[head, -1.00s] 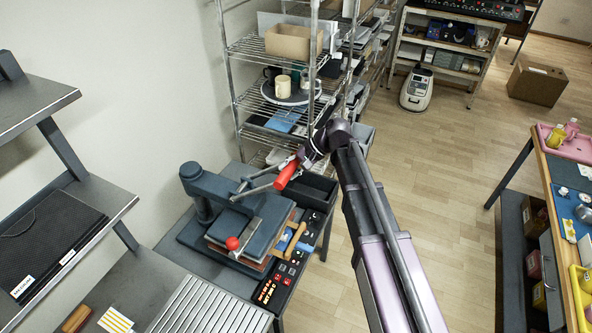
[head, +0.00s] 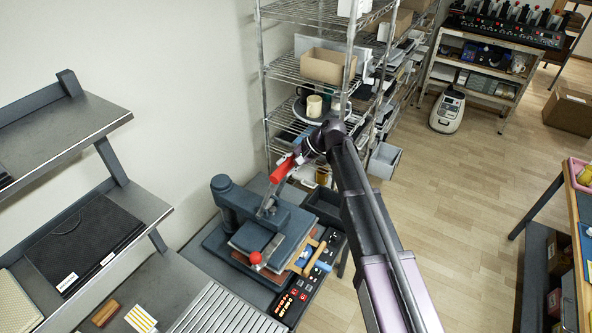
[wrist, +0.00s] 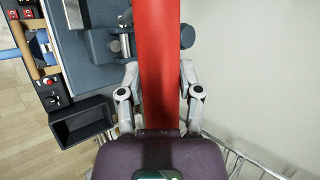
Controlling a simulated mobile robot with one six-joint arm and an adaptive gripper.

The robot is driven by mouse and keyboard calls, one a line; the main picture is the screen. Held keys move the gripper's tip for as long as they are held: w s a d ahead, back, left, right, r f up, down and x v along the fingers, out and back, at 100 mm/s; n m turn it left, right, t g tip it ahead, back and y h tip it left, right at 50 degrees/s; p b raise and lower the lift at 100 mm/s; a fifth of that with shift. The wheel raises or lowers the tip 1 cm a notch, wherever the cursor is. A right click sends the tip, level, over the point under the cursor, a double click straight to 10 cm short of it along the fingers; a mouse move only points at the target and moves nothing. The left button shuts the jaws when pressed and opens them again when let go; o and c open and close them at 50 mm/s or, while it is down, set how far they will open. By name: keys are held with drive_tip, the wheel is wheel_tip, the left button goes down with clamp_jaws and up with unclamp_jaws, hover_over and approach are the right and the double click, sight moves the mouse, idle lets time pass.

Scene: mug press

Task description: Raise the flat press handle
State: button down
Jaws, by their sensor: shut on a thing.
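The flat press (head: 231,199) is dark blue-grey and stands on the bench beside the wall. Its red handle (head: 283,171) is above the press head, on a metal lever that slants steeply up. My gripper (head: 291,163) is shut on the red handle. In the wrist view the red handle (wrist: 160,50) runs between my two fingers, with one finger on each side. Part of the press shows behind it at the upper left. A red ball knob (head: 255,257) sits at the front of the press.
A wire shelf (head: 300,67) with boxes and mugs stands close behind my gripper. An open dark bin (wrist: 82,123) is beside the press. A control panel (head: 296,297) lies along the press's right front.

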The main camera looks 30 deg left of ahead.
drive_tip(key=shift+w+a+r, duration=0.1)
drive_tip(key=shift+a+r, duration=0.1)
drive_tip(key=shift+a, duration=0.05)
drive_tip(key=shift+c, duration=1.4)
unclamp_jaws()
drive_tip(key=shift+d+f, duration=0.1)
